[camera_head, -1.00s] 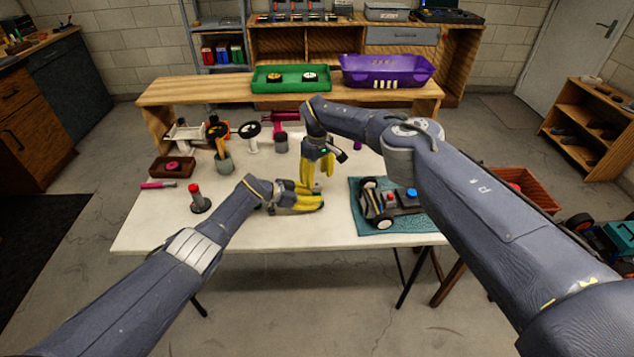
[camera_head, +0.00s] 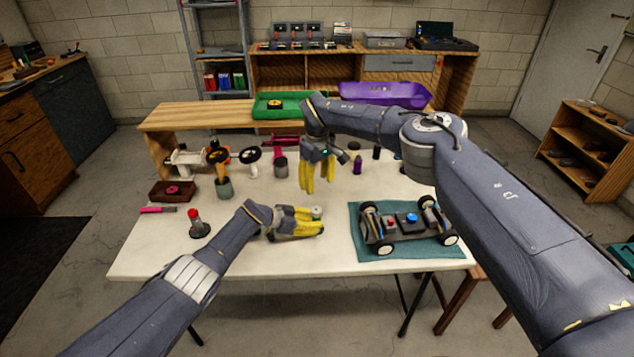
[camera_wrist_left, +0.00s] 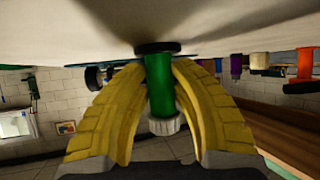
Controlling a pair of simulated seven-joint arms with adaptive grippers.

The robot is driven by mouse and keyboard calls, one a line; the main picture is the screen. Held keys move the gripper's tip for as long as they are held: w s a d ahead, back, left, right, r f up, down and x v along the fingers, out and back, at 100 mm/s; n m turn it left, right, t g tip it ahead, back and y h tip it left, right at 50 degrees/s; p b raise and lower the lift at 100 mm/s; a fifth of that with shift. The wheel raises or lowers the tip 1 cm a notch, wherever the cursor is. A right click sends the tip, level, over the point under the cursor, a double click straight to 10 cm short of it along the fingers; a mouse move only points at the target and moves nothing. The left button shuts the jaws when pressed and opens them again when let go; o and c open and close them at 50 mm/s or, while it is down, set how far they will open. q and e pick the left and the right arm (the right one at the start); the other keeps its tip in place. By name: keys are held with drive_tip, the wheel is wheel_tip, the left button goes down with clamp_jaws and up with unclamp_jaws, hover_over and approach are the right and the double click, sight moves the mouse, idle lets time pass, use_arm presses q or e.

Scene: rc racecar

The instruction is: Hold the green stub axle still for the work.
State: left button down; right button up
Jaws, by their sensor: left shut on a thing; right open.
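The green stub axle (camera_wrist_left: 160,85) shows in the left wrist view as a green cylinder with a black disc at its table end and a pale ribbed cap at its other end. The yellow fingers of my left gripper (camera_wrist_left: 158,100) are shut on it from both sides. In the head view my left gripper (camera_head: 312,221) lies low over the white table, and the pale top of the axle (camera_head: 317,211) shows between its fingers. My right gripper (camera_head: 318,180) is open and empty, fingers pointing down, above and behind the left one.
A toy car chassis (camera_head: 408,226) sits on a teal mat (camera_head: 367,251) at the right. A green tray (camera_head: 262,112) and a purple bin (camera_head: 350,91) are on the rear bench.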

use_arm(q)
drive_tip(key=c, duration=1.1)
unclamp_jaws()
drive_tip(key=shift+a, duration=0.15)
drive_tip(key=shift+a+r, duration=0.25)
drive_tip(key=shift+a, duration=0.15)
drive_tip(key=shift+v, duration=5.45)
drive_tip(key=shift+s, duration=0.15)
